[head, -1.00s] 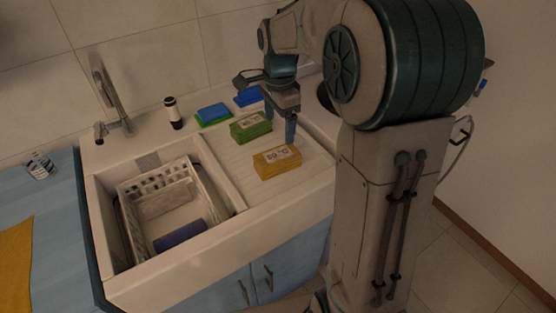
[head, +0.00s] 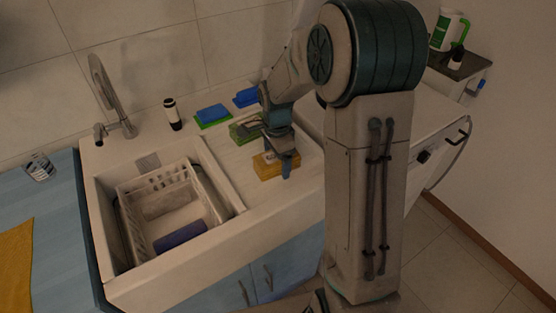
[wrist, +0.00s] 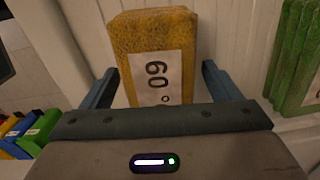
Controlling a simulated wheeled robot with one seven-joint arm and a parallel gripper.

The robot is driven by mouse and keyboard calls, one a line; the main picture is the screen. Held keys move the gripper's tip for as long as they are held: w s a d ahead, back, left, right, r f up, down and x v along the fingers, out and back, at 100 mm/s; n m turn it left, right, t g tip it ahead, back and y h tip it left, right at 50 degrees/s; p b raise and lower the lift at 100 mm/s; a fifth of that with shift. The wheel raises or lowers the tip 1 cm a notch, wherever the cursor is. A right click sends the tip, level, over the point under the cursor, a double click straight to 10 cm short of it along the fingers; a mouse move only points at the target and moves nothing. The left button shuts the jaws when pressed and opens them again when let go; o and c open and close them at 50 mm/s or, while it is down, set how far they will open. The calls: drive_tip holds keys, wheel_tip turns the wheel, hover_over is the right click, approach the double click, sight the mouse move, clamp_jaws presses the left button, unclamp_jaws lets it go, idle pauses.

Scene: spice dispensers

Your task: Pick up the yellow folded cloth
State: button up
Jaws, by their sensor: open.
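The yellow folded cloth (head: 266,168) lies on the ribbed drainboard right of the sink basin in the head view. It carries a white label. In the wrist view the cloth (wrist: 155,35) stands between and beyond the two blue fingers, its label reading "60°". My gripper (wrist: 160,88) is open, with one finger on each side of the cloth. In the head view my gripper (head: 284,165) is right over the cloth and hides part of it. I cannot tell whether the fingers touch it.
A green folded cloth (head: 243,131) lies just behind, and shows at the right in the wrist view (wrist: 298,55). Blue sponges (head: 212,112) lie farther back. A dark bottle (head: 173,113) stands by the faucet (head: 115,95). The sink holds a white basket (head: 158,182).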

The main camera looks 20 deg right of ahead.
drive_tip(key=c, duration=1.1)
drive_tip(key=shift+r, duration=0.1)
